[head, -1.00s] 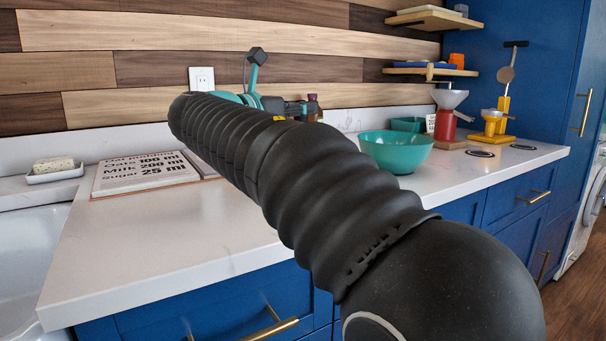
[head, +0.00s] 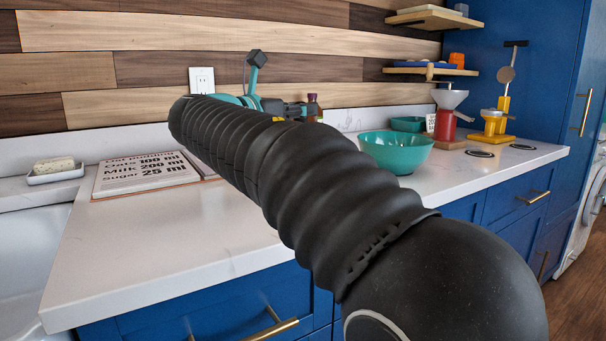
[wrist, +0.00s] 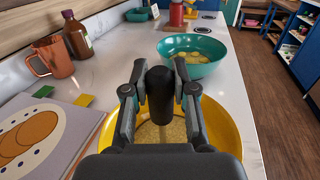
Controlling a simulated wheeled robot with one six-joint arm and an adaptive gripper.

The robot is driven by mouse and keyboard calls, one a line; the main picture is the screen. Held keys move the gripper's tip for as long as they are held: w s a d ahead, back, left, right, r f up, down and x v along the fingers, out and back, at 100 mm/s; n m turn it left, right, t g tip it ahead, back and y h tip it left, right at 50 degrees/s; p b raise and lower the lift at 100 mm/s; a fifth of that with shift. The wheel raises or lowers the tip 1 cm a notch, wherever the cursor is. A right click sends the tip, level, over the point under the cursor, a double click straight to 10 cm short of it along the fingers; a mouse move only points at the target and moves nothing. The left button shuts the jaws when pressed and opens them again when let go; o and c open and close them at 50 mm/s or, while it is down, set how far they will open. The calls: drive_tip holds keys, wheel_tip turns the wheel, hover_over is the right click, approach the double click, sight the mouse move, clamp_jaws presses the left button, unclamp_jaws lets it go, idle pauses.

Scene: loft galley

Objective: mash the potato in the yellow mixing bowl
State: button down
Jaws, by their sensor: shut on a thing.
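In the wrist view my gripper (wrist: 160,76) is shut on the black handle of an upright tool (wrist: 160,98). Pale yellow, grainy-looking potato (wrist: 147,132) shows in the bowl around the shaft. The tool's lower end is hidden, and my gripper covers the near part of the bowl.
A teal bowl (wrist: 208,48) with yellowish pieces stands just beyond the yellow bowl; it also shows in the head view (head: 396,152). A brown bottle (wrist: 77,38), copper-coloured mug (wrist: 52,58) and open book (wrist: 45,138) are on the left.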

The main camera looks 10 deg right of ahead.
drive_tip(key=shift+f+b, duration=0.35)
drive_tip(key=shift+f, duration=0.45)
idle(0.8)
drive_tip(key=shift+r+p, duration=0.4)
drive_tip(key=shift+r, duration=1.65)
drive_tip(key=shift+f, duration=0.1)
drive_tip(key=shift+s+a+f+b, duration=0.15)
drive_tip(key=shift+s+f+b, duration=0.65)
drive_tip(key=shift+f+b, duration=0.25)
drive_tip(key=shift+p, duration=0.45)
drive_tip(key=shift+f+b, duration=0.45)
drive_tip(key=shift+f, duration=0.4)
drive_tip(key=shift+f, duration=0.3)
idle(1.3)
drive_tip(key=shift+r+p, duration=0.15)
drive_tip(key=shift+p, duration=0.25)
